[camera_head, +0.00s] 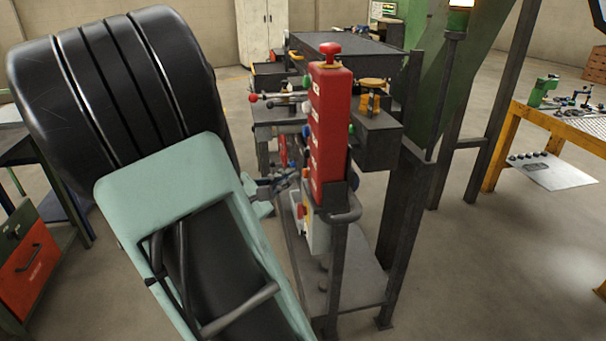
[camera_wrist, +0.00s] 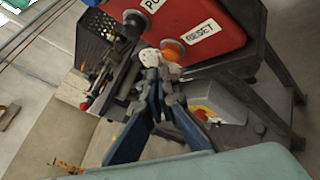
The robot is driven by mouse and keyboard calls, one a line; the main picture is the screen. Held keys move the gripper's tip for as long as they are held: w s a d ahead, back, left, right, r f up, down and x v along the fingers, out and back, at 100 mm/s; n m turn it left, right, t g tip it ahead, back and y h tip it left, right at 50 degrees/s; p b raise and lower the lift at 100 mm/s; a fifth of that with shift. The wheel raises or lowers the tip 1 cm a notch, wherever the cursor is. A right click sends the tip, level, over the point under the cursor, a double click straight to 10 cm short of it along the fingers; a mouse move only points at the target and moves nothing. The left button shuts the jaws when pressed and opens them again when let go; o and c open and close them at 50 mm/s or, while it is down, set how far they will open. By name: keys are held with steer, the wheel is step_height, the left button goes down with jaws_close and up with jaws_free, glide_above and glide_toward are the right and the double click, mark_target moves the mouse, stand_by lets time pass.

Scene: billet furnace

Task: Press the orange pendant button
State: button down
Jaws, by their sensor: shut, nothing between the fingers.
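The red pendant box (camera_head: 330,130) stands upright on a dark stand, with a red mushroom button on top. In the wrist view its red face (camera_wrist: 225,22) shows a label reading RESET. The orange button (camera_wrist: 172,50) sits beside that label. I cannot make it out in the head view. My gripper (camera_head: 298,177) is at the left side of the pendant's lower end. In the wrist view my shut, empty fingers (camera_wrist: 163,76) point at the face, with their tips close to the orange button. I cannot tell whether they touch it.
A pale box with a yellow and red button (camera_wrist: 207,115) is mounted below the pendant; it also shows in the head view (camera_head: 316,232). Dark machinery (camera_head: 370,50) stands behind. A yellow-framed bench (camera_head: 545,120) is at right. Open floor lies between.

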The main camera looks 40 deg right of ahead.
stand_by(0.6)
steer(key=shift+s+d, duration=0.25)
steer(key=shift+d, duration=0.1)
steer(key=shift+s+d+b, duration=0.25)
steer(key=shift+d+b, duration=0.1)
steer(key=shift+d, duration=0.1)
stand_by(0.7)
stand_by(0.3)
steer(key=shift+w+a, duration=0.5)
steer(key=shift+a, duration=0.3)
steer(key=w+a, duration=0.1)
steer(key=a, duration=0.2)
steer(key=w+a+p, duration=0.1)
steer(key=shift+w+a, duration=0.15)
steer(key=shift+w, duration=0.15)
stand_by(0.7)
